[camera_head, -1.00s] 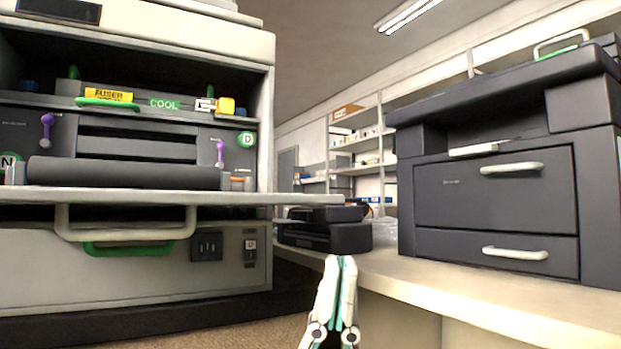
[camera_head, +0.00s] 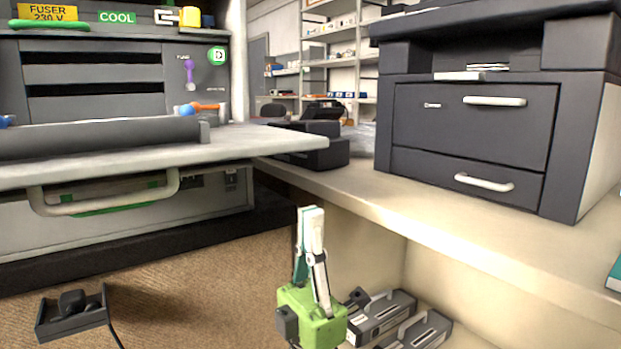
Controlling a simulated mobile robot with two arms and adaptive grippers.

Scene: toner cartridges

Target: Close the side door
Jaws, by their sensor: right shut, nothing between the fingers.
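The side door of the large printer (camera_head: 150,152) is a pale flat panel. It is folded down and juts out level in front of the open printer bay, with a dark roller-like bar along it. A pale loop handle (camera_head: 108,200) hangs under its front edge. My right gripper (camera_head: 311,210) stands upright at the lower middle, fingers up and together, with nothing between them. My left gripper does not show.
A dark printer (camera_head: 470,130) and a black device (camera_head: 312,146) stand on the pale counter (camera_head: 480,225) at right. Grey cartridges (camera_head: 385,315) lie below it. A black object (camera_head: 72,312) is at lower left. Brown carpet (camera_head: 200,295) is clear between.

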